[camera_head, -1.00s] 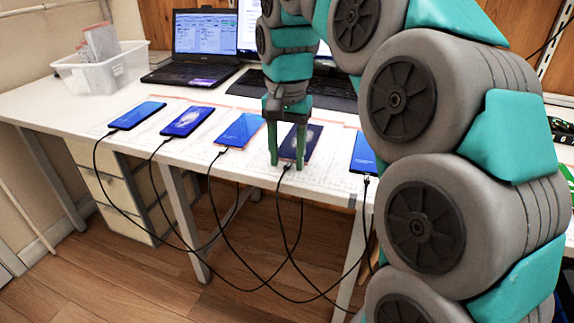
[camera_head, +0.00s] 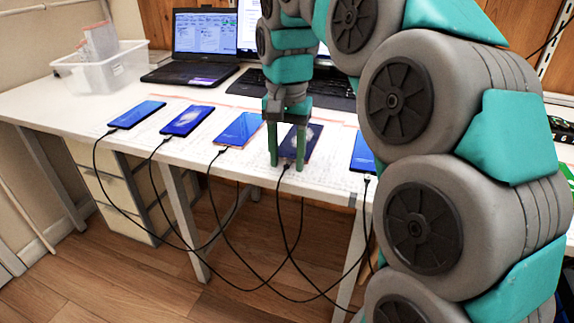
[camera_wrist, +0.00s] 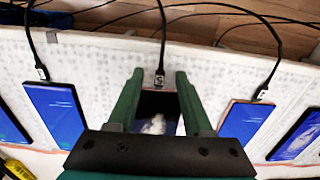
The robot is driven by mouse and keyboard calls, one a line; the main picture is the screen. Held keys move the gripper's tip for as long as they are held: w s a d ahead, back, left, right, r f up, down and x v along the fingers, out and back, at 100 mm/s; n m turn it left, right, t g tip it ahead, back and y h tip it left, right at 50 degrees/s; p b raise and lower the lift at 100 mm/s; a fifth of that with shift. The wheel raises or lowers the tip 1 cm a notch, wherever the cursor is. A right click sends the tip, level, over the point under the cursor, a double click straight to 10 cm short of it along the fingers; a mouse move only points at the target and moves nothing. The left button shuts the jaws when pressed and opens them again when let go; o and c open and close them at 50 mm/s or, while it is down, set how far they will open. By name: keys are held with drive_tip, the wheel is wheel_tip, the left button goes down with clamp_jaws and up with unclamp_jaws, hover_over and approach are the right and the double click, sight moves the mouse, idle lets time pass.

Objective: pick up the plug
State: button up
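Several phones lie in a row on the white table, each with a black cable plugged into its near end. My gripper (camera_head: 286,163) points down over the fourth phone from the left (camera_head: 311,142), which has a dark screen with a pale patch. In the wrist view the green fingers (camera_wrist: 160,84) are apart, one on each side of that phone's near end. The plug (camera_wrist: 159,79) of its cable sits between the fingertips, with clear gaps on both sides. My gripper holds nothing. The plug is small in the head view (camera_head: 286,166), and contact with the phone cannot be made out there.
Neighbouring phones lie left (camera_head: 239,129) and right (camera_head: 363,153) of my gripper, with their own plugs and cables. Cables hang off the table's front edge and cross below. A laptop (camera_head: 203,47), a keyboard (camera_head: 341,92) and a clear bin (camera_head: 101,70) stand behind.

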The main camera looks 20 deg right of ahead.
sight(287, 164)
clamp_jaws()
idle(0.5)
drive_tip(key=shift+r, duration=2)
drive_tip(key=s+a+b, duration=0.1)
drive_tip(key=s+a, duration=0.1)
drive_tip(key=s, duration=0.5)
drive_tip(key=s+a+r, duration=0.1)
drive_tip(key=s+a, duration=0.2)
drive_tip(key=s, duration=0.5)
drive_tip(key=shift+a+r+b, duration=0.25)
drive_tip(key=shift+a+b, duration=0.1)
